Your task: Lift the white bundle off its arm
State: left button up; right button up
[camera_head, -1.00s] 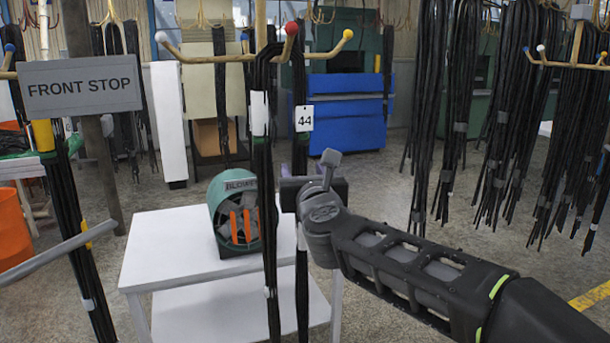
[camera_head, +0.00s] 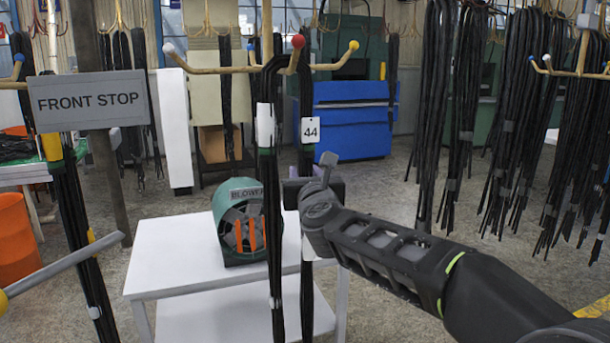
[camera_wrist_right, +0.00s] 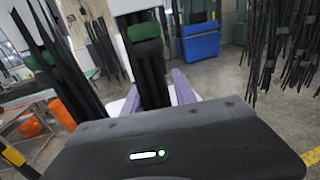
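The white bundle (camera_head: 265,124) is a bunch of long black hoses with a white band and a green band below it. It hangs from the wooden rack near the red-tipped arm (camera_head: 297,42). In the right wrist view its green band (camera_wrist_right: 144,32) is straight ahead, with the white band at the top edge. My right gripper (camera_wrist_right: 158,92) has its two pale purple fingers spread apart, with the black hoses showing between or just beyond them; contact is unclear. My left gripper is not in view.
A bundle tagged 44 (camera_head: 310,130) hangs close on the right, partly behind my right gripper. A white table (camera_head: 180,265) with a green blower (camera_head: 238,222) stands behind. A FRONT STOP sign (camera_head: 90,101) and another bundle (camera_head: 80,240) are left. More hoses (camera_head: 515,110) hang right.

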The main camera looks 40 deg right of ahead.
grip_shut()
dwell(0.8)
jog(key=shift+c, duration=0.3)
grip_release()
grip_shut()
dwell(0.9)
